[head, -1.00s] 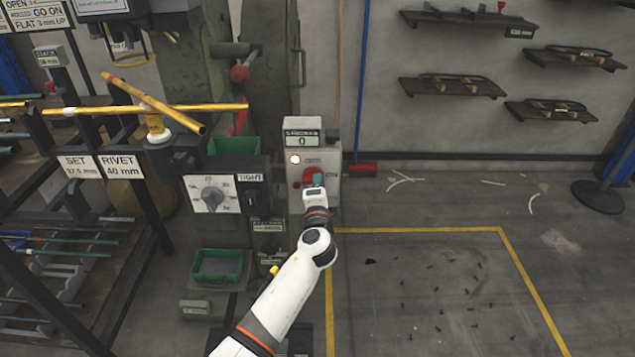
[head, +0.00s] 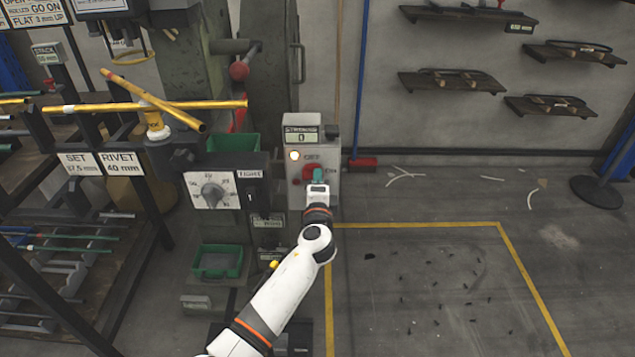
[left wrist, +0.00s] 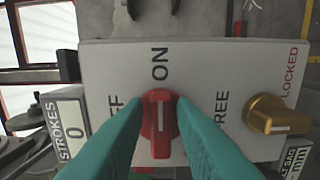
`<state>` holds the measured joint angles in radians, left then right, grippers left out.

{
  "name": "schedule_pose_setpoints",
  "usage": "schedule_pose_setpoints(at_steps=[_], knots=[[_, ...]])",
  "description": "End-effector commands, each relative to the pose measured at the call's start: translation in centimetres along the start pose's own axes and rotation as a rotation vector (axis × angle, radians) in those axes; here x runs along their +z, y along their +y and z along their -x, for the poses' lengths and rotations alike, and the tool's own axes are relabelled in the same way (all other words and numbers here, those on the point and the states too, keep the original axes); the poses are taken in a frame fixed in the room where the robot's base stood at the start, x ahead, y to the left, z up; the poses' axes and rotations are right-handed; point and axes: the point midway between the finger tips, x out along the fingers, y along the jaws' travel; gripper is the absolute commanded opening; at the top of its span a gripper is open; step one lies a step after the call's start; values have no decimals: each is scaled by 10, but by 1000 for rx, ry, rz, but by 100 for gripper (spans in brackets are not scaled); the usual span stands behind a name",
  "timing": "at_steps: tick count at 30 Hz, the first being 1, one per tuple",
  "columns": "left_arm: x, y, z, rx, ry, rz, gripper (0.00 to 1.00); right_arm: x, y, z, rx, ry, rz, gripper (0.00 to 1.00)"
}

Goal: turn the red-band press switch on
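The switch box (head: 300,190) stands beside the press, with a lit lamp and a counter reading 0. Its red rotary switch (head: 309,172) also shows in the left wrist view (left wrist: 160,125), between labels OFF on its left and ON above. The knob's bar with a white line stands upright in that view, in line with ON. My left gripper (head: 318,176) is at the switch. Its teal fingers (left wrist: 160,110) stand apart on either side of the knob; any contact is unclear. My right gripper is out of view.
A yellow knob (left wrist: 270,114) marked FREE and LOCKED sits right of the switch in the left wrist view. A dial box (head: 225,190) and green bins (head: 218,262) stand left of the switch box. Yellow-lined floor (head: 430,270) to the right is free apart from small debris.

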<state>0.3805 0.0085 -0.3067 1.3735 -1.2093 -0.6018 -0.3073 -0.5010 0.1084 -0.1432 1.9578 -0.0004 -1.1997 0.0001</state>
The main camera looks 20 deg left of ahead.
Motion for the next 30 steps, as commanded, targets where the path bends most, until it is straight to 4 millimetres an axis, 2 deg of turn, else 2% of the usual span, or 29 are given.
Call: schedule_pose_setpoints(at_steps=[2,10,14,17,21,27,30], knots=[[0,0,0,0,0,1,36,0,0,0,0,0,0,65],[0,0,1,-1,0,2,36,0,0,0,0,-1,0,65],[0,-1,10,-3,-1,2,36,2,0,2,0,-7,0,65],[0,0,26,-3,-1,2,36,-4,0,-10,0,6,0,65],[0,-1,57,-3,-2,3,36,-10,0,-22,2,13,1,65],[0,0,96,-2,-1,4,36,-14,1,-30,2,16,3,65],[0,-1,109,-3,-1,3,36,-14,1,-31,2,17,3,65]])
